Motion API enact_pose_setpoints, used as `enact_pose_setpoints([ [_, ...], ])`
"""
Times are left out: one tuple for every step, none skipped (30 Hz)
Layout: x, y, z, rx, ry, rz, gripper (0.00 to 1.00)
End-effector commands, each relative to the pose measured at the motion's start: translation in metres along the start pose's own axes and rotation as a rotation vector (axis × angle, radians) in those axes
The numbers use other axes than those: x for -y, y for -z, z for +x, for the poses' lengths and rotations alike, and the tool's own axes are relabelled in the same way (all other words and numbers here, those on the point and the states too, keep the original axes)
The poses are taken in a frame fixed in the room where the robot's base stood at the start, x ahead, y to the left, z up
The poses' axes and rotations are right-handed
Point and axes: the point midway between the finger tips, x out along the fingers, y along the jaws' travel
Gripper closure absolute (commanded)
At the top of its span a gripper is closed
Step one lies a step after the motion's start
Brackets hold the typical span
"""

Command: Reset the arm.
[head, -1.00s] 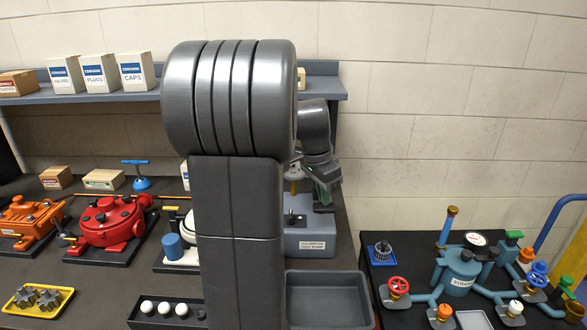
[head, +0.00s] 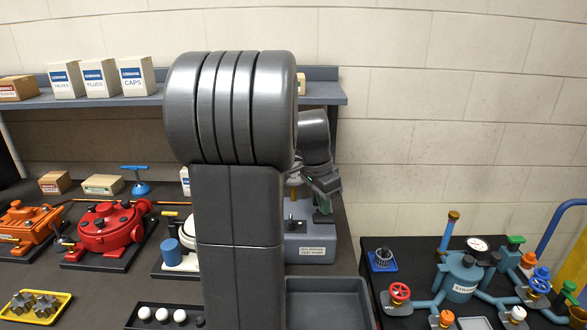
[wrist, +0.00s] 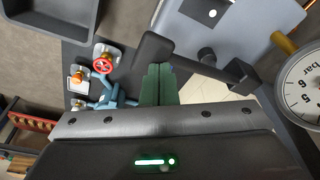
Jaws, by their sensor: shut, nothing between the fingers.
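My arm fills the middle of the head view and hides much of the bench behind it. My gripper (head: 323,207) shows just right of it, in front of the grey-blue test pump (head: 309,246). In the wrist view my gripper (wrist: 158,84) has its green fingers together, with nothing between them. The test pump (wrist: 222,28) lies beyond the fingers there, with a dark bar-shaped handle (wrist: 188,60) close by. A round pressure gauge (wrist: 303,85) marked in bar is at the right edge.
A grey tray (head: 322,282) stands in front of the pump. A blue strainer with valves (head: 464,276) stands on the right table. A shelf (head: 130,99) carries boxes.

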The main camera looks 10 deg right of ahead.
Motion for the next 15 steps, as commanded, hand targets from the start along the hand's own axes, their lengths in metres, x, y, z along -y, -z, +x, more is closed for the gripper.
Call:
enact_pose_setpoints([
  [0.0,0.001,-0.009,0.001,0.0,0.0,1.0],
  [0.0,0.002,-0.011,0.001,-0.001,0.0,1.0],
  [0.0,0.003,-0.015,0.002,-0.001,0.0,1.0],
  [0.0,0.003,-0.018,0.002,-0.001,0.0,1.0],
  [0.0,0.004,-0.02,0.002,-0.001,0.0,1.0],
  [0.0,0.004,-0.024,0.002,-0.001,0.0,1.0],
  [0.0,0.005,-0.026,0.002,-0.002,0.0,1.0],
  [-0.001,0.005,-0.028,0.002,-0.002,0.0,1.0],
  [-0.001,0.005,-0.03,0.003,-0.002,0.0,1.0],
  [-0.001,0.006,-0.031,0.003,-0.002,0.0,1.0],
  [-0.001,0.006,-0.032,0.003,-0.003,0.0,1.0],
  [-0.001,0.006,-0.031,0.003,-0.003,0.0,1.0],
  [-0.001,0.005,-0.031,0.003,-0.003,0.0,1.0],
  [-0.001,0.005,-0.03,0.003,-0.003,0.0,1.0],
  [-0.001,0.005,-0.03,0.003,-0.003,0.0,1.0],
])
